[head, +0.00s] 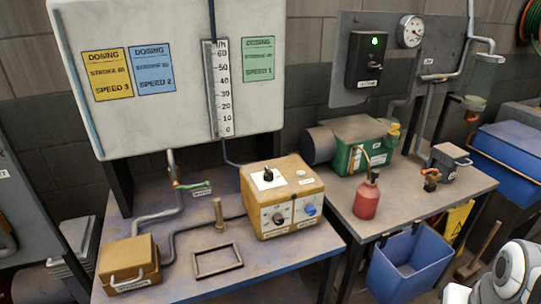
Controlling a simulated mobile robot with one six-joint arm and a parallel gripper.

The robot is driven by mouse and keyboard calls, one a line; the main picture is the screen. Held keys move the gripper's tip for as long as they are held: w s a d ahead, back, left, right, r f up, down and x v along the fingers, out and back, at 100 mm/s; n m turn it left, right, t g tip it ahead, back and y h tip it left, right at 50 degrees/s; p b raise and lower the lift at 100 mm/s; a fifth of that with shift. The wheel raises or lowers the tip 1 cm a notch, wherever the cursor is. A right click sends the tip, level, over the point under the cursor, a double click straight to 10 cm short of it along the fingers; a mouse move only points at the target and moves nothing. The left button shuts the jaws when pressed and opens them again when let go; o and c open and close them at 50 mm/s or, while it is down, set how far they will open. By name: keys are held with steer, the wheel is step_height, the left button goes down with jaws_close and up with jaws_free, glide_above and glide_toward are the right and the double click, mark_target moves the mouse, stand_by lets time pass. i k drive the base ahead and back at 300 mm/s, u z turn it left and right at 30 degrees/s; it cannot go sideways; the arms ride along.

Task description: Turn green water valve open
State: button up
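The green water valve (188,184) is a small valve with a green lever on the thin pipe below the large white panel, at the left table. Its lever lies roughly level, pointing right toward a small white label (202,190) whose text is hard to read. Brass-coloured fittings show at the pipe beside the lever. Whether the valve is open or shut cannot be told at this size. My gripper is not in view; only a white rounded part of my own arm shows at the bottom right corner, far from the valve.
A yellow dosing unit (282,200) with knobs stands right of the valve. A yellow-brown box (128,265), a wooden peg (219,214) and an empty frame (217,272) occupy the left table. The right table holds a green pump (355,132) and red bottle (366,198).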

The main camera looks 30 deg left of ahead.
mark_target(193, 186)
steer(key=u, duration=1.8)
steer(key=k, duration=1.3)
steer(key=u, duration=0.6)
steer(key=i, duration=2.3)
steer(key=z, duration=0.7)
steer(key=k, duration=0.7)
steer(key=z, duration=0.05)
